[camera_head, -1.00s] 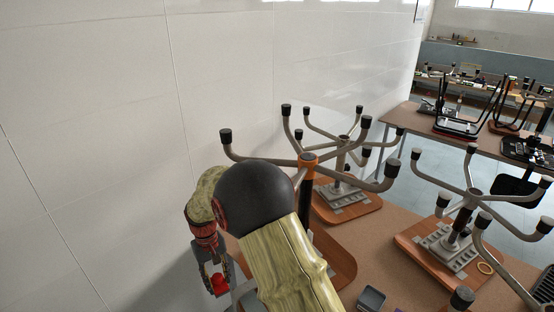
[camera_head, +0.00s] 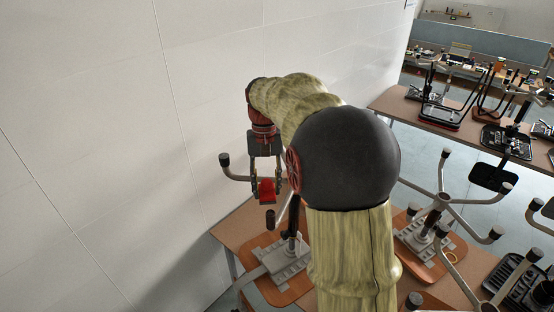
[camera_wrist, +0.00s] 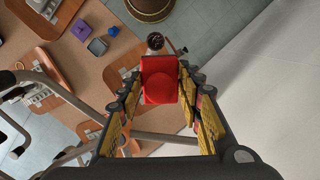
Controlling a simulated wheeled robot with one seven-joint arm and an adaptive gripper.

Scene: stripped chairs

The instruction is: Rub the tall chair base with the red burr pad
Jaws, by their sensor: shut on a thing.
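My gripper (camera_head: 266,186) is shut on the red burr pad (camera_head: 267,193) in the head view, hanging down near the white wall. In the wrist view the red pad (camera_wrist: 160,80) sits between the two yellow-sided fingers of my gripper (camera_wrist: 160,92). A grey chair base (camera_head: 237,177) with dark leg caps is close to the gripper in the head view and largely hidden behind my arm; it looks like the tall one. Grey legs (camera_wrist: 150,136) also pass below the pad in the wrist view. I cannot tell whether the pad touches a leg.
Another chair base (camera_head: 440,203) stands to the right on the brown bench (camera_head: 232,232). A blank wall (camera_head: 90,150) is close on the left. A second bench (camera_head: 470,130) at the back holds chair frames. A grey tray (camera_wrist: 97,47) and a purple block (camera_wrist: 82,29) lie on the bench.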

